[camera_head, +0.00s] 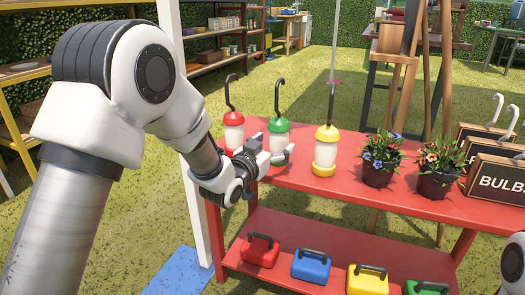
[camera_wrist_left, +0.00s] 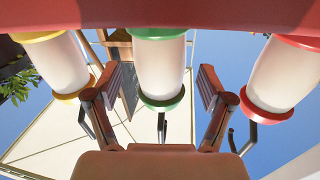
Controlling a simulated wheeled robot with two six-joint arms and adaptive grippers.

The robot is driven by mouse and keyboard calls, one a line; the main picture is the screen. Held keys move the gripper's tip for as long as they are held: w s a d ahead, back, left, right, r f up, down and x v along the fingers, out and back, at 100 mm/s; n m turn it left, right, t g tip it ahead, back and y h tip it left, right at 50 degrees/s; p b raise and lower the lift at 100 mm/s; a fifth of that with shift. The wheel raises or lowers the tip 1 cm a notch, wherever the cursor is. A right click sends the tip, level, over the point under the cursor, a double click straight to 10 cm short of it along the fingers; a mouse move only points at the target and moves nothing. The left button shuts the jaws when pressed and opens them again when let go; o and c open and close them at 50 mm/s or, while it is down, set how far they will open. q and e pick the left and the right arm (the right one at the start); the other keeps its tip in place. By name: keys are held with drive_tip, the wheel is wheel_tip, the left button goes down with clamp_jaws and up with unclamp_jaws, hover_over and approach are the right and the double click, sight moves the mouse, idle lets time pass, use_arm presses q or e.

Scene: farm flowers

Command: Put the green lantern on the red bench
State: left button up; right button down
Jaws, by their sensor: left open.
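The green lantern (camera_head: 278,134) stands upright on the top of a red bench-like table (camera_head: 400,205), between a red lantern (camera_head: 233,130) and a yellow lantern (camera_head: 325,150). Its black hook points up. My left gripper (camera_head: 270,152) is open in front of the green lantern and hides part of its lower body. In the left wrist view, which is upside down, the green lantern (camera_wrist_left: 162,70) shows between the two spread fingers (camera_wrist_left: 158,80). I cannot tell whether either finger touches it. My right gripper is out of view.
Two potted flowers (camera_head: 380,158) and dark signs (camera_head: 495,178) stand right of the yellow lantern. The lower red shelf holds several coloured boxes (camera_head: 311,266). A white post (camera_head: 195,185) rises by the table's left end. Wooden shelves (camera_head: 215,50) stand behind on the grass.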

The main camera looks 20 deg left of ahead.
use_arm(q)
drive_tip(key=s+a+p, duration=0.2)
drive_tip(key=s+p, duration=0.1)
drive_tip(key=s, duration=0.6)
drive_tip(key=s+f+n+g+y, duration=0.1)
drive_tip(key=s+f+g, duration=0.4)
drive_tip(key=f, duration=0.9)
drive_tip(key=s+f+n+g+y, duration=0.1)
drive_tip(key=s+f+g, duration=0.45)
drive_tip(key=f, duration=0.75)
drive_tip(key=s+f+g, duration=0.2)
drive_tip(key=s+f, duration=0.2)
drive_tip(key=s, duration=0.4)
drive_tip(key=s+a+f+n+g+y, duration=0.1)
drive_tip(key=s+f+g, duration=0.1)
drive_tip(key=s+f, duration=0.3)
drive_tip(key=s+a+f+g, duration=0.1)
drive_tip(key=s+f+g, duration=0.2)
drive_tip(key=s, duration=0.8)
wheel_tip(320, 180, down, 2)
drive_tip(key=shift+s, duration=0.2)
drive_tip(key=shift+w, duration=0.1)
wheel_tip(320, 180, up, 44)
drive_tip(key=p, duration=4.3)
